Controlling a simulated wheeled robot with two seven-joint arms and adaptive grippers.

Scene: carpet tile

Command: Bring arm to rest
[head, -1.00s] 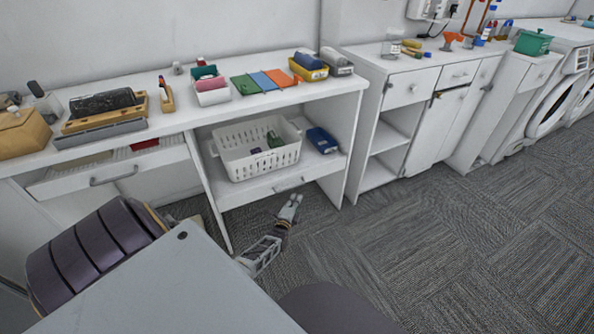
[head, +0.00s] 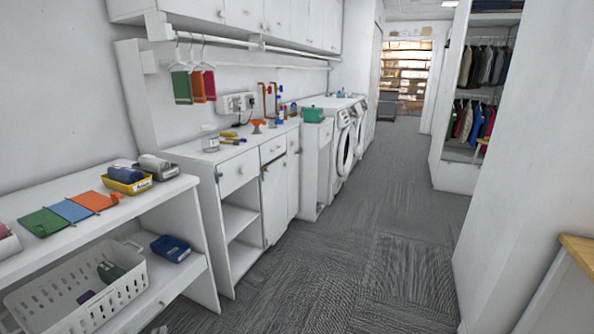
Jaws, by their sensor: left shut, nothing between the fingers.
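Only the tip of my left gripper (head: 160,329) shows, at the bottom edge of the head view, low in front of the open shelf unit. It is shut and empty. The rest of my left arm is out of the frame. My right gripper is not in view.
The white shelf unit (head: 186,230) at the left holds a white basket (head: 75,300) and a blue box (head: 171,248). White cabinets (head: 238,176) and washing machines (head: 345,145) follow along the wall. The grey carpet aisle (head: 385,215) is clear. A white wall (head: 535,170) bounds the right.

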